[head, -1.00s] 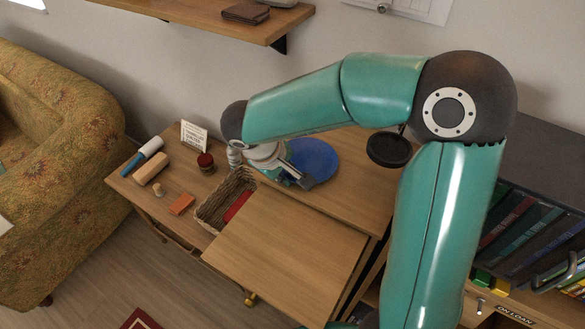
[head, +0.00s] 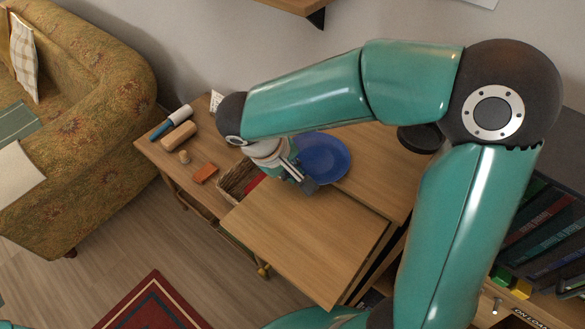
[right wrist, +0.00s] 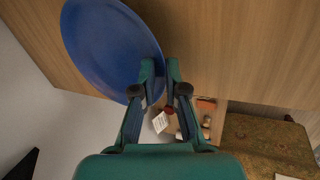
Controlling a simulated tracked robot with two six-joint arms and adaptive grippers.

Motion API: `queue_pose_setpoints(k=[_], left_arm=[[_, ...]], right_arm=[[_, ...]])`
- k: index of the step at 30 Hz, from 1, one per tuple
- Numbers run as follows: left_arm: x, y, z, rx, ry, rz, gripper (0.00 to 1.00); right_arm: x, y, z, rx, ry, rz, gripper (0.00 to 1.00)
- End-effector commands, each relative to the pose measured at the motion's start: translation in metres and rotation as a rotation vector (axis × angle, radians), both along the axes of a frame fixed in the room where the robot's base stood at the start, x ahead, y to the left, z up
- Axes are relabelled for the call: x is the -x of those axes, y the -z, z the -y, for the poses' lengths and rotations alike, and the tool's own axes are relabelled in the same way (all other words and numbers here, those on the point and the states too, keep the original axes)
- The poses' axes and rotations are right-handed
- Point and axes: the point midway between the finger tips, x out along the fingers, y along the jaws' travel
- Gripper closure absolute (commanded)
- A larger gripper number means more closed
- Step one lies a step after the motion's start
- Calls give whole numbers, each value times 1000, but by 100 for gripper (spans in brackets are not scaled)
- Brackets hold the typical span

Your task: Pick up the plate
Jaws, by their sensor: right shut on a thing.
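The blue plate (head: 328,157) is over the wooden desk top, beyond the raised board. My right gripper (head: 306,180) is at its near left edge, with the arm reaching in from the right. In the right wrist view the plate (right wrist: 105,45) fills the upper left, and its rim meets the fingertips of my right gripper (right wrist: 161,68). The fingers are close together on the rim. Whether the plate touches the desk I cannot tell. My left gripper is not in view.
A wicker basket (head: 236,183) with something red inside stands left of the plate. An orange block (head: 204,173), a wooden roller (head: 181,132) and a blue-and-white tube (head: 172,121) lie farther left. A dark round object (head: 420,138) is at the right. A sofa (head: 90,110) stands left.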

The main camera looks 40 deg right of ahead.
Motion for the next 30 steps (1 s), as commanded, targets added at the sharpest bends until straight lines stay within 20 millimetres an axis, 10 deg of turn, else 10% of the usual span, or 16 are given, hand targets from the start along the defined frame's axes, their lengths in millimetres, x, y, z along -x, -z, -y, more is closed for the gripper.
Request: queue_pose_setpoints(k=[2,8,20,30], left_arm=[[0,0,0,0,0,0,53],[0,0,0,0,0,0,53],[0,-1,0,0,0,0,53],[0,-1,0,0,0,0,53]], right_arm=[[0,2,-1,-4,1,-2,100],[0,1,0,-3,0,-1,59],[0,-5,-2,-1,0,2,59],[1,-58,-26,-3,-2,5,59]])
